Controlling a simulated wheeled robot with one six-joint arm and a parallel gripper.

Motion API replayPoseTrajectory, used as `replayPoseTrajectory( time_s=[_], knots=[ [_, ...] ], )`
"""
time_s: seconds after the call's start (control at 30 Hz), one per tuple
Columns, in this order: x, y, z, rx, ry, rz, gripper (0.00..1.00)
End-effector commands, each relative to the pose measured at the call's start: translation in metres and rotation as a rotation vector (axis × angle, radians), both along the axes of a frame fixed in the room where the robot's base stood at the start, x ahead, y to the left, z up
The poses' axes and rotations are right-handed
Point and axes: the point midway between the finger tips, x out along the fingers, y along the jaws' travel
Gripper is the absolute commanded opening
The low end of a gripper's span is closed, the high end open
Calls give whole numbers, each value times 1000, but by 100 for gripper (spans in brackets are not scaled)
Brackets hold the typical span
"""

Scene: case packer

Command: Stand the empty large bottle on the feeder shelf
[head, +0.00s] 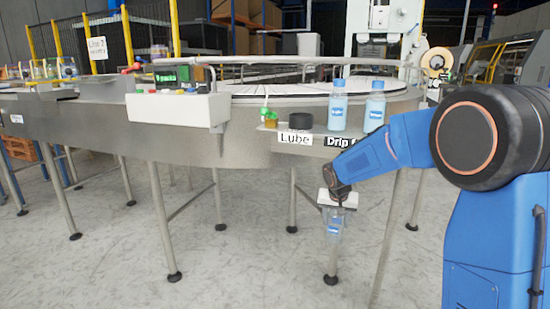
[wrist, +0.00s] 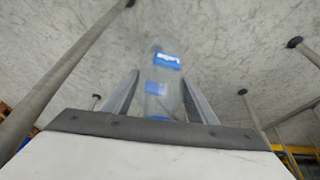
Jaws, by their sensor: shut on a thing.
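A clear, empty-looking bottle with a blue label (head: 335,227) hangs below my gripper (head: 337,207) in the head view. The wrist view shows the bottle (wrist: 163,78) between the two fingers of my gripper (wrist: 162,98), which is shut on it. The gripper holds it over the floor, in front of and below the conveyor machine's edge. Most of the bottle's upper part is hidden by the gripper in the head view. I cannot make out which thing is the feeder shelf.
A small ledge with "Lube" and "Drip" labels (head: 295,138) holds a black round container (head: 301,121) and two filled blue bottles (head: 337,105) (head: 375,106). A white control box (head: 178,108) juts from the machine. Metal legs (head: 163,225) stand below. Open floor (head: 110,265) lies in front.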

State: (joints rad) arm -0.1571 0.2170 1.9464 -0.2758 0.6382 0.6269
Motion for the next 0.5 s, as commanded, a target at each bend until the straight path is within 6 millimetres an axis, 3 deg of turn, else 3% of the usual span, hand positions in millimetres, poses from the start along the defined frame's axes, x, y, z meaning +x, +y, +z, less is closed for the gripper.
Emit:
replayPoseTrajectory(
  time_s=[0.03,0.2,0.4,0.5],
  knots=[
    [6,-11,-23,-2,7,-7,30],
    [25,-37,-82,-1,5,-15,30],
    [40,-58,-128,-1,2,-21,30],
    [44,-63,-141,-1,1,-24,30]
  ],
)
